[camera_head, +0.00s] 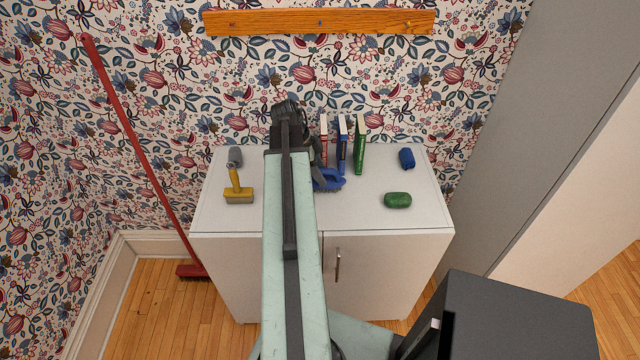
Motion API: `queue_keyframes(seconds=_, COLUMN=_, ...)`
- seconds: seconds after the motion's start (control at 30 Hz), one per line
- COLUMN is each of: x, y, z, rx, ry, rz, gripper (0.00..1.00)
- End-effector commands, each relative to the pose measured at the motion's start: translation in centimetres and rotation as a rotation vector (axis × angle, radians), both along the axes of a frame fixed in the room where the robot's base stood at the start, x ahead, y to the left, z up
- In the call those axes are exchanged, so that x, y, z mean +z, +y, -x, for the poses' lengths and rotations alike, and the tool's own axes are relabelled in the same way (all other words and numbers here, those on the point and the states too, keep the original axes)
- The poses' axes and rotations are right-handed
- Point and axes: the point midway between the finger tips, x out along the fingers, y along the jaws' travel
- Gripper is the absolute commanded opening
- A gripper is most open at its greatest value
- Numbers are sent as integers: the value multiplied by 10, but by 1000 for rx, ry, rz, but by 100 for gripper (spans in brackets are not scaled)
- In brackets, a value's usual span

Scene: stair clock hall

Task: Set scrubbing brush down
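A blue scrubbing brush (328,181) shows just right of my arm, over the middle of the white cabinet top (370,220). Its left end is hidden behind my arm, and dark bristles show along its lower edge. My gripper (317,158) is mostly hidden behind my own arm; a grey part of it shows right above the brush. I cannot tell whether its fingers are closed on the brush, or whether the brush touches the cabinet top.
Several upright books (359,146) stand behind the brush. A yellow-handled brush (238,188) and a grey roll-shaped item (235,155) are at left. A green item (397,200) and a blue item (406,158) are at right. A red broom (140,150) leans left.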

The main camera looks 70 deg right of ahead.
Motion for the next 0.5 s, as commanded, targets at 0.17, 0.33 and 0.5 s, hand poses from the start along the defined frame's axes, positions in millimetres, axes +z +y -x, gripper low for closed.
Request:
queue_keyframes(seconds=0.17, x=1, y=0, z=0, rx=0, ry=0, rz=0, gripper=2)
queue_keyframes(seconds=0.33, x=1, y=0, z=0, rx=0, ry=0, rz=0, gripper=0)
queue_keyframes(seconds=0.5, x=1, y=0, z=0, rx=0, ry=0, rz=0, gripper=0)
